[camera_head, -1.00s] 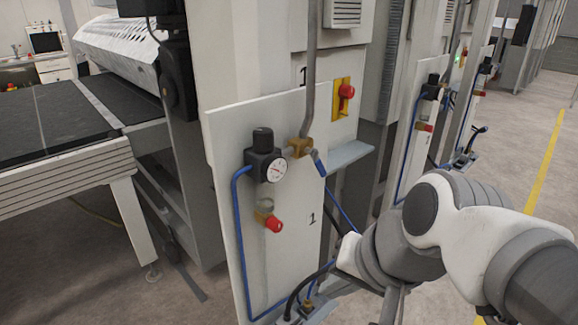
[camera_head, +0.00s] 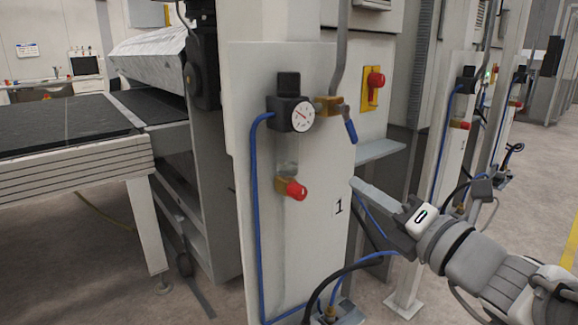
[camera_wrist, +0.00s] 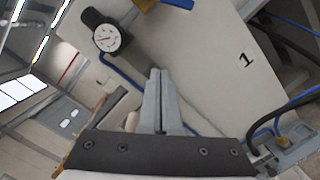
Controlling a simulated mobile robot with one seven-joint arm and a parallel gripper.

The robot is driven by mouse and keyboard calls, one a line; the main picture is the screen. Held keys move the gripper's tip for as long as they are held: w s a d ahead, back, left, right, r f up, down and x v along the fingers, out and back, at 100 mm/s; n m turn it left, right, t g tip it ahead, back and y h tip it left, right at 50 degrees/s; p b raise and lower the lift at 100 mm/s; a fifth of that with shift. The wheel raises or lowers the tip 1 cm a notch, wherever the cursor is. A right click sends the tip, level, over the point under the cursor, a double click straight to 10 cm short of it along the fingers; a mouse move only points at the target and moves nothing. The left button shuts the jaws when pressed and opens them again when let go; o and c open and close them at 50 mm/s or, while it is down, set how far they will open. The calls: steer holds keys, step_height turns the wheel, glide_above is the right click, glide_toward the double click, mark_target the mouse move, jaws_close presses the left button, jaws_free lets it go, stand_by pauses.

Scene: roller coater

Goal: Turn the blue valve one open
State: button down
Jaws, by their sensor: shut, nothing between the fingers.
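The blue valve lever (camera_head: 350,131) hangs down, slightly tilted, from a brass valve body (camera_head: 328,106) on the grey pipe, beside the pressure gauge on panel 1. In the wrist view the blue lever (camera_wrist: 181,3) is cut off by the top edge. My gripper (camera_head: 357,183) points at the right edge of the panel, below and just right of the lever, apart from it. In the wrist view its fingers (camera_wrist: 160,75) are together and empty, with the panel behind them.
The round gauge (camera_head: 303,116) with its black regulator is left of the valve. A red-capped fitting (camera_head: 295,190) sits below. A yellow-and-red switch (camera_head: 373,88) and a grey shelf (camera_head: 378,151) are to the right. Blue hoses and black cables run low near my arm.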

mark_target(349, 125)
steer(key=w+r+m+t+h+p, duration=0.1)
steer(key=w+r+m+p, duration=0.1)
steer(key=w, duration=0.9)
steer(key=shift+w+d+r+m+p, duration=0.4)
steer(key=shift+d+r+p, duration=0.1)
steer(key=shift+p, duration=0.8)
